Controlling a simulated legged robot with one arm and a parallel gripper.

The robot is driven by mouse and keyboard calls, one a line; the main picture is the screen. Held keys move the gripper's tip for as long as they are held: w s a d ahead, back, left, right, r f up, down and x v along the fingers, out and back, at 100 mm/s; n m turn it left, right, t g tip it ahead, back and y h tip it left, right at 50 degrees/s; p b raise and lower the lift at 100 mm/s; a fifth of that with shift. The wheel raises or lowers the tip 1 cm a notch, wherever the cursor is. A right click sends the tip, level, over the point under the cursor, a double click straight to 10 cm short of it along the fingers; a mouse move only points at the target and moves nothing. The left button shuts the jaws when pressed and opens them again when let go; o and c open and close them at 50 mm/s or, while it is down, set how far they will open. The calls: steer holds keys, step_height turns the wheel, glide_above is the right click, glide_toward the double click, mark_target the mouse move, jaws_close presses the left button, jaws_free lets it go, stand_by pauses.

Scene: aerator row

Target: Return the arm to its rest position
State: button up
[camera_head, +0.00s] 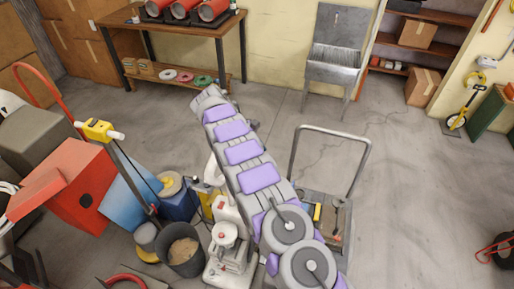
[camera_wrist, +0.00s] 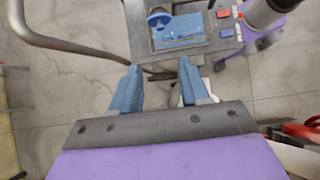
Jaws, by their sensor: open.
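My gripper (camera_wrist: 158,66) shows in the wrist view as two blue fingers set apart on a dark grey bar. Nothing is between the fingers, only floor and part of a dark base behind them. My arm (camera_head: 258,178), grey with purple pads, stretches in the head view from the bottom middle up toward the work table. I cannot make out the gripper in the head view. Beyond the fingers in the wrist view is a grey tray (camera_wrist: 140,42) with a blue item and small red and blue pieces. The fingers look apart from it.
A cart with a metal handle (camera_head: 335,134) stands right of my arm. A white machine (camera_head: 226,232), a dark bucket (camera_head: 186,256) and a red box (camera_head: 78,189) crowd the left. A wooden table (camera_head: 190,29) and a grey metal sink (camera_head: 337,56) stand at the back. Floor at right is mostly clear.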

steer(key=shift+r, duration=0.1)
stand_by(0.6)
steer(key=s+d+r+m+y+b, duration=0.1)
steer(key=s+d+r, duration=0.15)
steer(key=r, duration=0.25)
steer(key=s+d+r+m+y, duration=0.1)
steer(key=s+d+r+m, duration=0.1)
steer(key=d+r, duration=0.25)
steer(key=s+d+r+m+y+b, duration=0.1)
steer(key=s+d+r+m, duration=0.1)
steer(key=s+d+r, duration=0.3)
steer(key=s+r+m+y, duration=0.1)
steer(key=s+r+m, duration=0.1)
steer(key=s, duration=0.6)
steer(key=s+d+f+m+y+b, duration=0.1)
steer(key=s+m, duration=0.2)
steer(key=s, duration=1.2)
steer(key=s+f+m+y+b, duration=0.1)
steer(key=s+m, duration=0.3)
steer(key=s, duration=1)
steer(key=shift+s+d+f+t+y, duration=0.4)
steer(key=shift+f+y, duration=0.2)
steer(key=shift+y, duration=0.1)
steer(key=shift+w+f+b, duration=0.1)
steer(key=shift+b, duration=0.2)
